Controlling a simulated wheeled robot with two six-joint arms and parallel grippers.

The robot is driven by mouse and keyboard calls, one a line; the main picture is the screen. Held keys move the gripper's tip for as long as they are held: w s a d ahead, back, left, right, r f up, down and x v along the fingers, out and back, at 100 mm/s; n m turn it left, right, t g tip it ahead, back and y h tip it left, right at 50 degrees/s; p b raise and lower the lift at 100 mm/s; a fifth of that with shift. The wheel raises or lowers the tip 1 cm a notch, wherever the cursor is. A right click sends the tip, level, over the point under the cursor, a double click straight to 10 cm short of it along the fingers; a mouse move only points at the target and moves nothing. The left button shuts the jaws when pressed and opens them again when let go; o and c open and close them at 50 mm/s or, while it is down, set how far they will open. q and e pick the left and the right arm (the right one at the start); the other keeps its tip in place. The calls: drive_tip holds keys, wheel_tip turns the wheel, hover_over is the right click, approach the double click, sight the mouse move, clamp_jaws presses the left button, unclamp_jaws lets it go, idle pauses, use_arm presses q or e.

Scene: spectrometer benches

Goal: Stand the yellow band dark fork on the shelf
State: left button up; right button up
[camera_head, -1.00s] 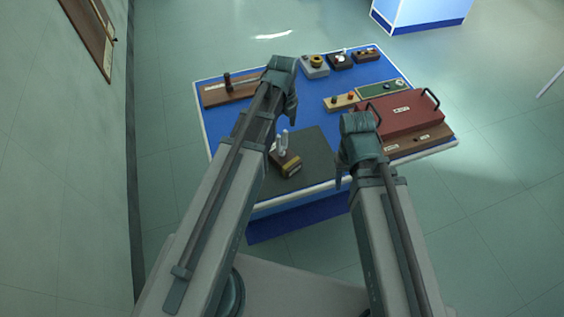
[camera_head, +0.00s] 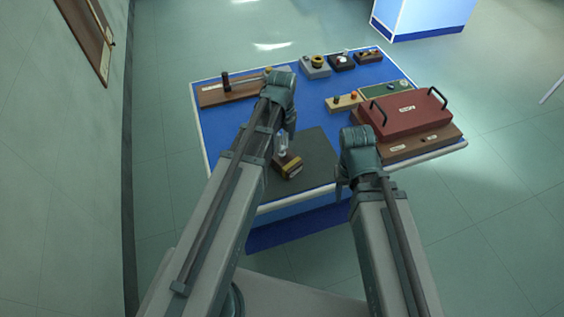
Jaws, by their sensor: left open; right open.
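A fork with pale upright prongs (camera_head: 282,147) stands on a dark box with a yellow band (camera_head: 291,170), on the dark mat at the near side of the blue bench. My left gripper (camera_head: 289,122) is above and just beyond the fork, apart from the box as far as I can see, and hides part of the prongs' surroundings. It is open and empty. My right gripper (camera_head: 341,186) is open and empty at the mat's right edge. I cannot tell which thing is the shelf; a brown wooden board with a dark post (camera_head: 226,82) lies at the back left.
A red lidded case with two black handles (camera_head: 405,113) is on the right. Several small boxes (camera_head: 340,62) line the back, with a pale block (camera_head: 345,102) and green panel (camera_head: 385,90) nearer. The blue bench top is clear left of the mat (camera_head: 320,158).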

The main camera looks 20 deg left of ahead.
use_arm(q)
clamp_jaws()
idle(0.4)
